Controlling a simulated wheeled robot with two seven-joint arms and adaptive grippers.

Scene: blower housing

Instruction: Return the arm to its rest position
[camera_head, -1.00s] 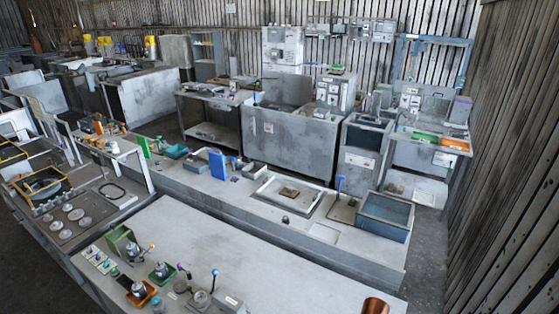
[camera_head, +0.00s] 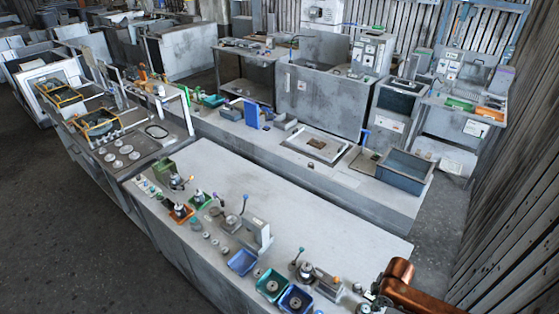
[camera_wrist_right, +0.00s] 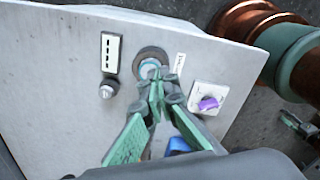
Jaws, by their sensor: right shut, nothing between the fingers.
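My right arm (camera_head: 405,285), copper coloured, comes in at the bottom right corner in the head view. Its gripper (camera_head: 372,299) shows small and partly cut off at the lower edge, by the near bench's right end. In the right wrist view the gripper (camera_wrist_right: 156,88) has its green-padded fingers with their tips together and nothing between them. The tips overlap a dark ring with a teal centre (camera_wrist_right: 150,60) on a grey panel (camera_wrist_right: 50,75); contact cannot be told. My left gripper is not in view.
The near bench (camera_head: 290,205) has a bare top at the back and fixtures, blue trays (camera_head: 242,262) and knobs along its front edge. A blue-grey bin (camera_head: 405,170) stands behind. A purple knob (camera_wrist_right: 208,103) sits right of the fingers. A slatted wall (camera_head: 520,210) closes the right side.

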